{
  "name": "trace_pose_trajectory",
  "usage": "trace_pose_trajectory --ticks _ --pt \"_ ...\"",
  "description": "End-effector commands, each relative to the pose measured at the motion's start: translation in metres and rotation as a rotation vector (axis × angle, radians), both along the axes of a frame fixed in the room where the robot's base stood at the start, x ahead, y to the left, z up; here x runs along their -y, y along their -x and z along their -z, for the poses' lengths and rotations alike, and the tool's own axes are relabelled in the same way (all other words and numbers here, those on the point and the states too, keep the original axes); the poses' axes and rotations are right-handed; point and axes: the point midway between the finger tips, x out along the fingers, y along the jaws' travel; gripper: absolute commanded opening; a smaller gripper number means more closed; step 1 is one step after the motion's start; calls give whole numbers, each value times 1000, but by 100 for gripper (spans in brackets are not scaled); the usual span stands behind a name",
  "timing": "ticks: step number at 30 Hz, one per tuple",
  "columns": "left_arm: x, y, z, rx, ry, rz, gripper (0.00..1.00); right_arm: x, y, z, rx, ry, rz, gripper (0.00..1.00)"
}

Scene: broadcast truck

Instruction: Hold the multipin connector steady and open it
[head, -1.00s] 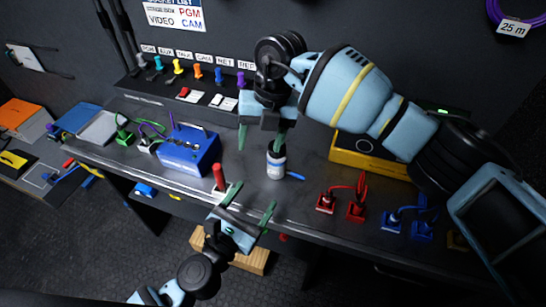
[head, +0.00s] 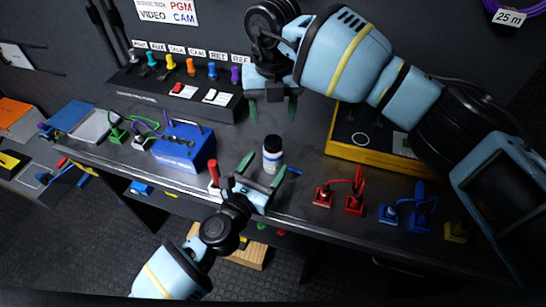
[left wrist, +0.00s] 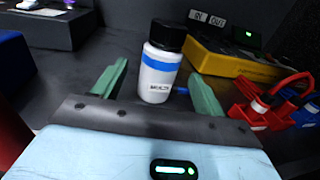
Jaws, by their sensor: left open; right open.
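The multipin connector (head: 272,158) is a white upright cylinder with a black cap, standing on the dark bench. In the left wrist view its white body (left wrist: 157,80) has a blue band and a small printed label, and the cap (left wrist: 167,35) is on top. My left gripper (head: 262,168) is open at the bench's front side, its green fingers pointing at the connector. In the left wrist view the connector stands between the fingers' directions, with gaps on both sides. My right gripper (head: 272,108) is open and empty, above and behind the cap, fingers pointing down.
A blue box (head: 184,148) and a red upright post (head: 213,172) stand left of the connector. A yellow case (head: 375,155) is behind right. Red cabled plugs (head: 354,205) and blue ones (head: 418,220) sit at right. A switch panel (head: 185,95) is at the back.

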Motion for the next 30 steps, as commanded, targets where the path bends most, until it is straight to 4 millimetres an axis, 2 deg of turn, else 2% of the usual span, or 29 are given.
trace_pose_trajectory --ticks 3,9,22,30 --pt "9 -17 -1 0 0 0 71 0 0 0 0 0 0 60" --pt "19 -35 -1 1 0 0 71 0 0 0 0 0 0 60" --pt "21 -42 0 0 0 0 71 0 0 0 0 0 0 60" --pt "21 -41 0 0 0 0 36 0 0 0 0 0 0 60"
